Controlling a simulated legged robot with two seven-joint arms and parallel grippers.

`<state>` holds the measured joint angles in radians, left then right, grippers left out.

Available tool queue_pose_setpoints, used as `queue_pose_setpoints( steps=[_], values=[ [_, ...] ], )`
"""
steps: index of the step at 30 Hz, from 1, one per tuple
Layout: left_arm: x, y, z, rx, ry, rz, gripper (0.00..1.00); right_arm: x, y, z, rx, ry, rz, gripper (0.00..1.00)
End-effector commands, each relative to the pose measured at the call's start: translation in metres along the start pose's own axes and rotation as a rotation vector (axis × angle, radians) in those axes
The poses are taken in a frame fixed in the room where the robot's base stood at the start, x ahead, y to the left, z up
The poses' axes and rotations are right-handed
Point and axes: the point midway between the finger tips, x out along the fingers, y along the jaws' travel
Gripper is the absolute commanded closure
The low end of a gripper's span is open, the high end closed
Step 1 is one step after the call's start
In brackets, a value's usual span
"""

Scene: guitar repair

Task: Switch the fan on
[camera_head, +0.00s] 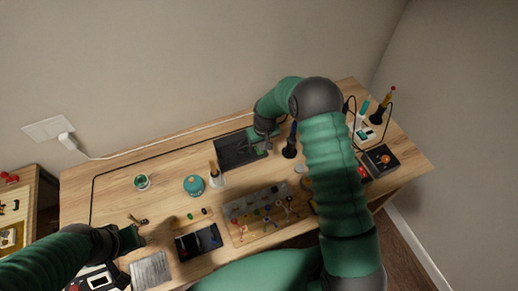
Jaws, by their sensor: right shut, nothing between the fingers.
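My right arm reaches over the wooden workbench (110,180), and its gripper (262,147) points down at the back of the bench. The gripper is shut and empty, at the right side of a dark, flat, rectangular object (232,152). I cannot tell whether this object is the fan, and no switch can be made out on it. I cannot tell whether the gripper touches it. My left gripper (140,226) is low over the front left of the bench; its fingers are too small to read.
A teal round container (194,185), a green-rimmed jar (142,182) and a tray of small parts (258,213) are on the bench. A dark box (381,158) and a cabled tool stand (377,116) are at the right. A white cable runs to a wall socket (48,128).

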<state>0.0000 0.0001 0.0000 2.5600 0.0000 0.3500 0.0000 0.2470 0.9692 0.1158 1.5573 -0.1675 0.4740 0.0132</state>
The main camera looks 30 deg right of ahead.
Motion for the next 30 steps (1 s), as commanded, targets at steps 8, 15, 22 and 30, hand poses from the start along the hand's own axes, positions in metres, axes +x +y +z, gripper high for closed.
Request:
queue_pose_setpoints(
  steps=[8,15,22,30],
  values=[
    [0.000,0.000,0.000,0.000,0.000,0.000,0.64,0.001,-0.001,0.000,-0.001,-0.001,-0.001,1.00],
    [0.000,0.000,0.000,0.000,0.000,0.000,0.64,0.001,-0.001,0.000,-0.001,-0.001,-0.001,1.00],
    [0.003,0.000,0.001,0.000,0.000,0.000,0.64,0.005,-0.001,0.001,-0.001,-0.002,-0.001,1.00],
    [-0.010,0.000,-0.002,0.000,0.000,0.000,0.64,-0.011,-0.001,-0.001,-0.002,-0.003,-0.001,1.00]
  ],
)
